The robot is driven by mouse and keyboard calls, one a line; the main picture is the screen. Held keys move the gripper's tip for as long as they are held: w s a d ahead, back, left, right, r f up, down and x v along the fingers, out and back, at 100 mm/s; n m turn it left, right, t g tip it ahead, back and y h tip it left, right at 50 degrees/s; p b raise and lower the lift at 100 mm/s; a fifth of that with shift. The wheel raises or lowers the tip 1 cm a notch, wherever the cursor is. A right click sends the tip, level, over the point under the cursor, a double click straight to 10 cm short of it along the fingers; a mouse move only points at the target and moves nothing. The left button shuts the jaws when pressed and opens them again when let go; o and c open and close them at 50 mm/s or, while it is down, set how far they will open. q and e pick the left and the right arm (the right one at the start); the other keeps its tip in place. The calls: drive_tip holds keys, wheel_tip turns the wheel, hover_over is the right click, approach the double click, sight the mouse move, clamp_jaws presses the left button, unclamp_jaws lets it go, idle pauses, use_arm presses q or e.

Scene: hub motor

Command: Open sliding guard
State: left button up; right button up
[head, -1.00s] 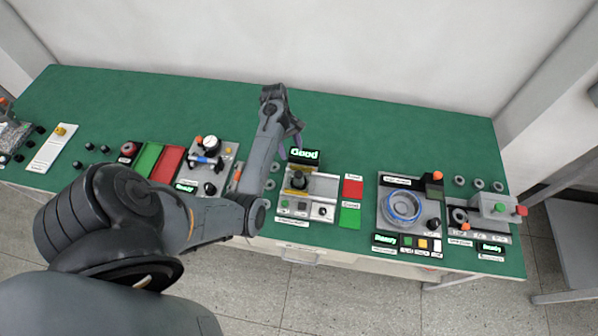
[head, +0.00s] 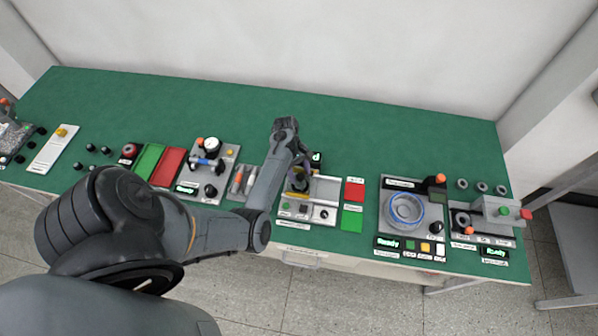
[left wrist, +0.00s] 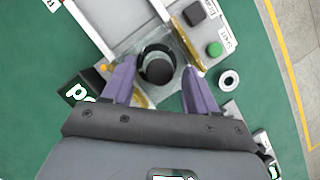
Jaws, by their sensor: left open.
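The sliding guard (left wrist: 182,52) looks like a clear cover with a black round knob (left wrist: 158,70) on top, between yellow-edged strips on the test station (head: 325,188). My left gripper (left wrist: 157,75) is above the guard, with its two purple fingers spread apart, one on each side of the knob. I cannot tell whether the fingertips touch it. In the head view my left gripper (head: 302,172) hangs over the left part of the station and hides much of the guard. My right gripper is not in view.
A "Good" display stands behind the station, partly hidden by my arm. A green button (left wrist: 214,49) and a black button (left wrist: 195,12) sit beside the guard. Red (head: 355,190) and green (head: 351,217) pads lie to the right. The back of the green table (head: 400,140) is clear.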

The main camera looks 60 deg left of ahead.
use_arm(q)
drive_tip(key=shift+c, duration=0.5)
clamp_jaws()
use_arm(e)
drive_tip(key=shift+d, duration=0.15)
use_arm(q)
drive_tip(key=shift+w, duration=0.1)
